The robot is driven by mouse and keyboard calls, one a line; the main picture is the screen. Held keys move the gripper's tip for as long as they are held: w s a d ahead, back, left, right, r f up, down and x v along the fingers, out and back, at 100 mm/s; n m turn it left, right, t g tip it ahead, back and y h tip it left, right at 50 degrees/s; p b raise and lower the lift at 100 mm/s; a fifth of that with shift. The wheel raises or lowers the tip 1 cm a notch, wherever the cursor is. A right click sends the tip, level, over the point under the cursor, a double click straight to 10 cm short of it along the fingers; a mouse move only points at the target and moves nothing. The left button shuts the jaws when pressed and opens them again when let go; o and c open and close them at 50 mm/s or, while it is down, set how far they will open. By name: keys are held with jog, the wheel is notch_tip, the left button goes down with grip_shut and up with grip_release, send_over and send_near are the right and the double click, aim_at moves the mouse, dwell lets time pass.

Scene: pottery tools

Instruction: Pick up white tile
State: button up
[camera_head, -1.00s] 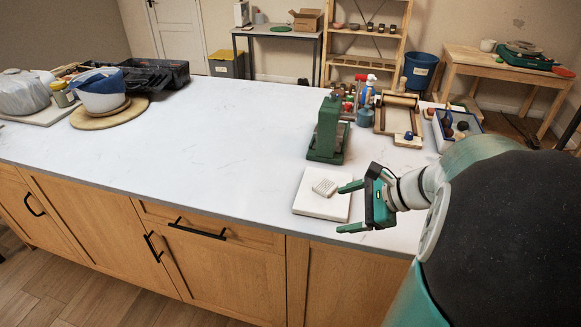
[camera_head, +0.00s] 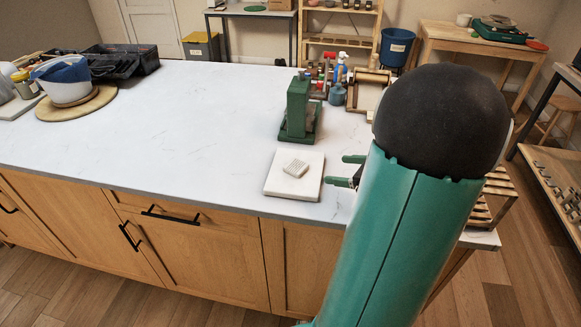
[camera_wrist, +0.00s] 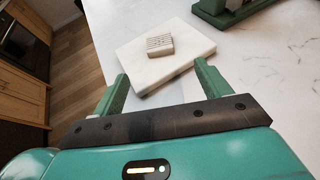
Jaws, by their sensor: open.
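In the wrist view, the tile (camera_wrist: 160,46) lies ahead of the fingers, on the slab (camera_wrist: 196,36). My gripper (camera_head: 346,171) is to the right of the slab in the head view, its fingers pointing left towards it. In the wrist view, my gripper (camera_wrist: 162,74) is open and empty, with a finger at each side of the slab's near part. The gripper's body is mostly hidden behind my arm in the head view.
A green press-like tool (camera_head: 298,112) stands just behind the slab. A wooden roller frame (camera_head: 370,88) and a blue bottle (camera_head: 337,93) are further back. A blue-and-white bowl (camera_head: 66,84) is far left. The counter's middle is clear.

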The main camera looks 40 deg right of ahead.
send_near(295, 165)
jog(key=shift+w+f, duration=0.6)
jog(key=shift+w, duration=0.2)
jog(key=x, duration=0.6)
jog(key=shift+a+r, duration=0.1)
jog(key=shift+a, duration=0.1)
jog(key=c, duration=1.2)
jog(key=shift+r, duration=0.15)
